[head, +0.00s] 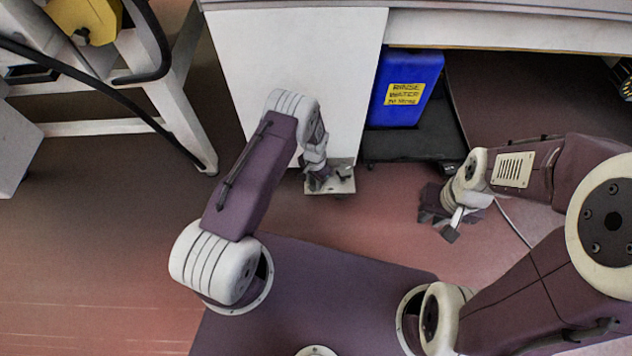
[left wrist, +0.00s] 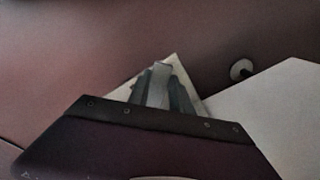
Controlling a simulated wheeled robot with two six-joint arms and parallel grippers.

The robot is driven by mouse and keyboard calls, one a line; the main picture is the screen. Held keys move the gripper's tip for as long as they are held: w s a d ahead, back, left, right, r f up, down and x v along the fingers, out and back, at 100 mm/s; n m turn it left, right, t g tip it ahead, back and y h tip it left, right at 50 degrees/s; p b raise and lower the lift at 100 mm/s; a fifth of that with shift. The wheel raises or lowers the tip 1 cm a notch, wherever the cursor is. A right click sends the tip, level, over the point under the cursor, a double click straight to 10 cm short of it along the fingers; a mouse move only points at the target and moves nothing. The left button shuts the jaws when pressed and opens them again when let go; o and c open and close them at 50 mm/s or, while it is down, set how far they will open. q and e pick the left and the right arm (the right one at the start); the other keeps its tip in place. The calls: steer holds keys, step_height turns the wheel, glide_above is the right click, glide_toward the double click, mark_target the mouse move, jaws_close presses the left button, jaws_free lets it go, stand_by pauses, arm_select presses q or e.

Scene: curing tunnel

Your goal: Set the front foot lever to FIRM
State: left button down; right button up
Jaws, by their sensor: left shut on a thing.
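A pale metal plate (head: 343,186) with small dark marks sits low at the foot of the white cabinet panel. My left gripper (head: 318,184) points down at this plate and is shut on the front foot lever, which is mostly hidden by the fingers. In the left wrist view the fingers of my left gripper (left wrist: 163,88) are close together, with the pale plate (left wrist: 190,68) behind them. No FIRM marking is readable. My right gripper (head: 452,222) hangs over the floor to the right, away from the plate; its jaw opening is unclear.
A white cabinet panel (head: 295,70) stands behind the plate. A blue rinse water container (head: 403,110) stands on a black base (head: 410,145) to the right. A white frame (head: 185,120) with black hoses is at the left. The reddish floor (head: 90,240) at left is clear.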

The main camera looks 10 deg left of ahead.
arm_select(q)
steer(key=m, duration=0.2)
steer(key=w+a+m, duration=0.1)
steer(key=m, duration=0.1)
steer(key=shift+a, duration=0.2)
steer(key=shift+w+a+m, duration=0.15)
steer(key=shift+w+m, duration=0.1)
steer(key=shift+m, duration=0.6)
steer(key=shift+w+a+m, duration=0.1)
steer(key=shift+w+m, duration=0.2)
steer(key=shift+m, duration=0.6)
steer(key=shift+w+a+m, duration=0.15)
steer(key=shift+w+m, duration=0.1)
steer(key=shift+m, duration=0.6)
steer(key=c, duration=1.2)
jaws_free()
steer(key=shift+o, duration=0.2)
step_height(320, 180, up, 9)
steer(key=p, duration=0.6)
